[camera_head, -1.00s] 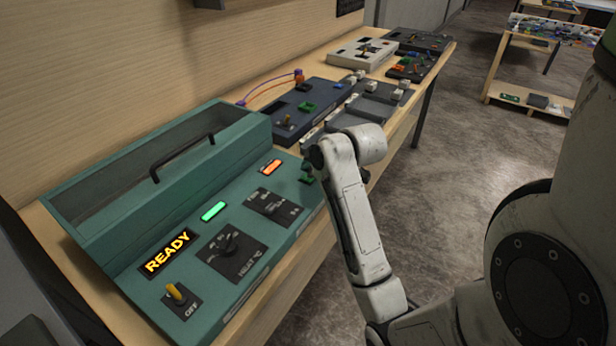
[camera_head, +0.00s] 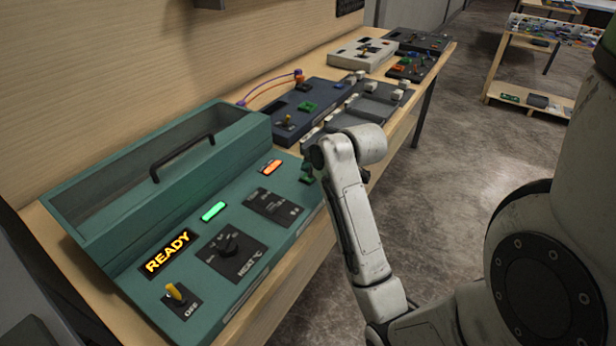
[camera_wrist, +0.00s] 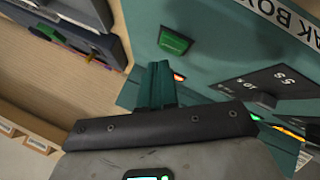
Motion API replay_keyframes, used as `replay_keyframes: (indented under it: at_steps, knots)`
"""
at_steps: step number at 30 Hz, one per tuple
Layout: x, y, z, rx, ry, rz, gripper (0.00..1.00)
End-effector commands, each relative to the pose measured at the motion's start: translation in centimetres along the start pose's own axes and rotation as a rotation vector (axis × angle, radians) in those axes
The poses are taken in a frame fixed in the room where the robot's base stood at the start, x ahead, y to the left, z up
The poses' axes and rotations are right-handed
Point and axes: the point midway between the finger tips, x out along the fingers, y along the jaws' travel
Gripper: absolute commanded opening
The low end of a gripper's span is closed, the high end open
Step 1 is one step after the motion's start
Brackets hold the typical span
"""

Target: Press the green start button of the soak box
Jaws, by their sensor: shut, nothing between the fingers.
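The soak box is a teal console (camera_head: 232,285) with a clear-lidded bin, at the near left of the head view. Its display reads READY. The green start button (camera_wrist: 174,42) shows in the wrist view as a raised green block on the teal panel. In the head view it lies at the panel's right end, mostly hidden by my arm. My gripper (camera_wrist: 158,68) is shut and empty; its fingertips point toward the panel, just below the button in the wrist view. Whether they touch anything cannot be told. The gripper is largely hidden behind my arm in the head view.
The panel carries a yellow-tipped switch (camera_head: 176,292), a heat dial (camera_head: 229,244), a second dial plate (camera_head: 272,205), a green light (camera_head: 213,211) and an orange-red light (camera_head: 271,167). Other consoles (camera_head: 340,100) stand farther along the bench.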

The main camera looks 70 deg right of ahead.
Motion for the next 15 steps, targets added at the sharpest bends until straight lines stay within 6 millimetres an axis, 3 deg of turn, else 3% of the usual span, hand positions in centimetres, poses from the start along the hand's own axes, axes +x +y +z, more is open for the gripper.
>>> replay_keyframes:
  at_steps: [15]
  knots:
    - [0.47, -0.39, 0.29, -0.001, 0.000, -0.001, 0.00]
